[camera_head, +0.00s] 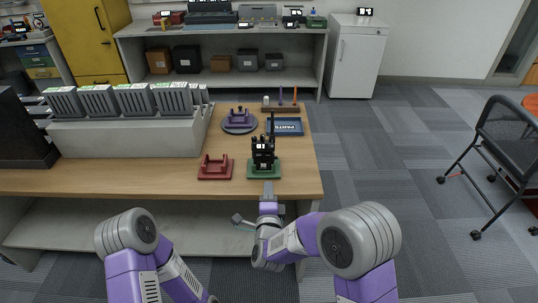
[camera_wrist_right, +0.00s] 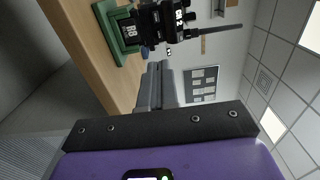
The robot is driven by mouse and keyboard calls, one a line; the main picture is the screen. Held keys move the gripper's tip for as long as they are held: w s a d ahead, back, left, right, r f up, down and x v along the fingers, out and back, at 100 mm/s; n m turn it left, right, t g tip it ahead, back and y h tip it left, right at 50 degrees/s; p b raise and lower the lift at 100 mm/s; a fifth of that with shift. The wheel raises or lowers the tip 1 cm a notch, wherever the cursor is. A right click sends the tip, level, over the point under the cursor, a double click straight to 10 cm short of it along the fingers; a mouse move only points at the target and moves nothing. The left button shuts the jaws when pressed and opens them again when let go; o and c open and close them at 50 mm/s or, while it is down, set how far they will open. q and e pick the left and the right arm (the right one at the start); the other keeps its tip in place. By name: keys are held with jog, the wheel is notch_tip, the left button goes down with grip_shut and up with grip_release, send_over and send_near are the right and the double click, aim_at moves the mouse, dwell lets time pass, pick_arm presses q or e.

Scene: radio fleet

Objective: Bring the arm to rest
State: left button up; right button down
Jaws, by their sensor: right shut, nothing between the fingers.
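My right gripper (camera_head: 268,187) is in front of the table's near edge in the head view, its fingers pointing at the green stand. Its fingers (camera_wrist_right: 157,84) also show in the right wrist view, closed together and empty. A black radio (camera_head: 263,152) with an upright antenna stands in the green stand (camera_head: 264,174) just beyond the fingertips. The radio (camera_wrist_right: 160,22) and green stand (camera_wrist_right: 118,35) are at the top of the wrist view, apart from the fingers. My left arm is at the lower left of the head view; its gripper is out of sight.
The wooden table (camera_head: 120,178) also holds an empty red stand (camera_head: 215,168), a purple stand on a round base (camera_head: 240,124), a blue parts tray (camera_head: 285,127) and a rack of grey units (camera_head: 120,136). A chair (camera_head: 505,135) stands right; floor between is clear.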

jog(key=s+d+f+n+g+p, duration=0.1)
jog(key=s+d+f+n+g, duration=0.15)
jog(key=f, duration=0.35)
jog(key=s+d+f+n+g+y+p, duration=0.1)
jog(key=s+d+f+n+g, duration=0.15)
jog(key=f, duration=0.35)
jog(key=s+d+f+n+g+p, duration=0.1)
jog(key=s+d+f+n+g, duration=0.15)
jog(key=f, duration=0.35)
jog(key=s+d+f+n+g+y+p, duration=0.1)
jog(key=s+f+n+g, duration=0.3)
jog(key=s, duration=0.7)
jog(key=s+d+f+n+g+y+p, duration=0.1)
jog(key=s+d+f+n+g+p, duration=0.1)
jog(key=s+g, duration=0.4)
jog(key=s+f+n, duration=0.1)
jog(key=s+f, duration=0.1)
jog(key=s, duration=0.2)
jog(key=shift+s+n+y, duration=0.35)
jog(key=shift+s+y, duration=0.05)
